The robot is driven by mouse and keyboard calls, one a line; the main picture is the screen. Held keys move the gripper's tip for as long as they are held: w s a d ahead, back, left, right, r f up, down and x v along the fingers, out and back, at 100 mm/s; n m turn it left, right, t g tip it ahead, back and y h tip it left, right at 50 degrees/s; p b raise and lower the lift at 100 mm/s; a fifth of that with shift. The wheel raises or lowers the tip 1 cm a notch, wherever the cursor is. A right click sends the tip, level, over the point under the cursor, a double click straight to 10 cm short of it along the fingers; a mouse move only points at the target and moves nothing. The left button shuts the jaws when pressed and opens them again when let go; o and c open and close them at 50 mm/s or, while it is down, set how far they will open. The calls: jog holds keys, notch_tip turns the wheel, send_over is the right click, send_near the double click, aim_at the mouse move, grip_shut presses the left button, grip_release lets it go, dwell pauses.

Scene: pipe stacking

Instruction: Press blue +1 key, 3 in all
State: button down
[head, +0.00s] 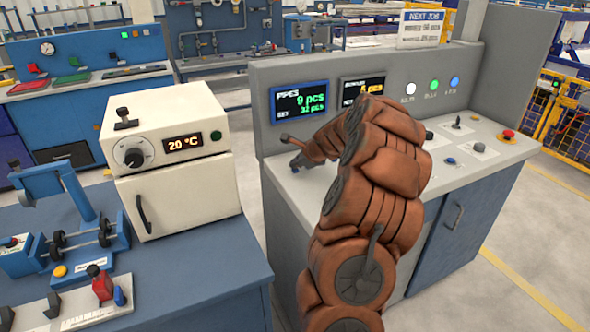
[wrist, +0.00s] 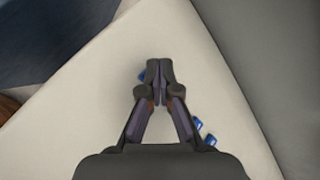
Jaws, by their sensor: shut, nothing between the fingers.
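My gripper (wrist: 160,70) is shut and empty in the wrist view, with its fingertips over the pale console top. A blue key (wrist: 142,76) shows partly from behind the left fingertip; I cannot tell whether the tips touch it. No key label is readable, so I cannot tell which is +1. In the head view my gripper (head: 298,162) is small and dark, low over the left end of the console top, below the pipes screen (head: 300,101). That screen reads 9 pcs in green.
A second screen (head: 362,89) stands right of the pipes screen, partly behind my arm. White, green and blue lamps are on the panel. A red button (head: 507,135) and small levers sit on the console's right. A white oven (head: 172,155) stands on the left bench.

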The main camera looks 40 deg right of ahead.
aim_at(296, 170)
dwell(0.6)
jog(key=shift+r+p, duration=0.75)
jog(key=shift+p, duration=0.1)
notch_tip(296, 170, up, 5)
jog(key=p, duration=0.4)
jog(key=shift+p, duration=0.3)
dwell(0.4)
